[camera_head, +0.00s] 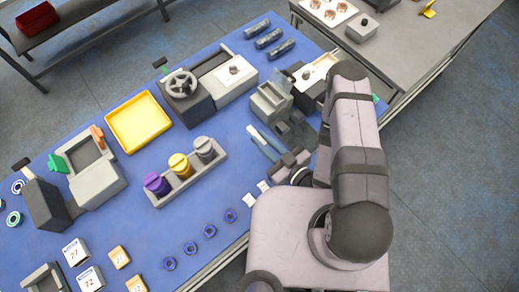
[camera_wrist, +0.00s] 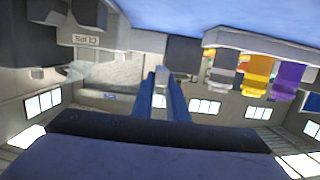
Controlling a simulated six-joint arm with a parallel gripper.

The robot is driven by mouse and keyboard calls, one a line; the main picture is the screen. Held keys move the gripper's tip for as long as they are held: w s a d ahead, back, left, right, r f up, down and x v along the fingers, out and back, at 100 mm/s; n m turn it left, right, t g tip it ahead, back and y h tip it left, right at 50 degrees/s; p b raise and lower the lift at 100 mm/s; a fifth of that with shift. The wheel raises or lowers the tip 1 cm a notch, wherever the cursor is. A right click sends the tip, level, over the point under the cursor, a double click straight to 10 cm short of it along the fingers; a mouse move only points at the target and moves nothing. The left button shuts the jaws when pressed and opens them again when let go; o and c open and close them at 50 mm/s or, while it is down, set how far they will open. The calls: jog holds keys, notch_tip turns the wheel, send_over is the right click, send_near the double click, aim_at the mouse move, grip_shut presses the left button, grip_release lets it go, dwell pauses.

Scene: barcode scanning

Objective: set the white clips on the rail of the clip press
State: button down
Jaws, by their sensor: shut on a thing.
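Two small white clips lie on the blue mat at its near edge, one at the left (camera_head: 249,199) and one at the right (camera_head: 262,186). My gripper (camera_head: 257,131) reaches low over the mat, its blue fingers pointing away from my arm. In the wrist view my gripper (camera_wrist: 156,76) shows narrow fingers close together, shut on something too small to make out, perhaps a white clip. A grey device with a clear flap (camera_head: 269,104), probably the clip press, stands just beyond the fingertips. A CLIPS label (camera_wrist: 85,40) shows in the wrist view. The rail cannot be made out.
A grey holder (camera_head: 181,190) with purple, yellow and grey knobs stands left of my gripper. A handwheel press (camera_head: 184,90) and a yellow tray (camera_head: 138,122) stand farther back. Several blue rings (camera_head: 210,230) lie along the near edge. Some mat between holder and gripper is clear.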

aim_at(262, 155)
jog(key=shift+f+b, duration=0.55)
jog(key=shift+f, duration=1.45)
jog(key=shift+f+b, duration=2.05)
jog(key=shift+f, duration=0.25)
jog(key=shift+f, duration=0.1)
jog(key=shift+f, duration=0.15)
jog(key=c, duration=1.7)
grip_release()
jog(key=shift+c, duration=0.2)
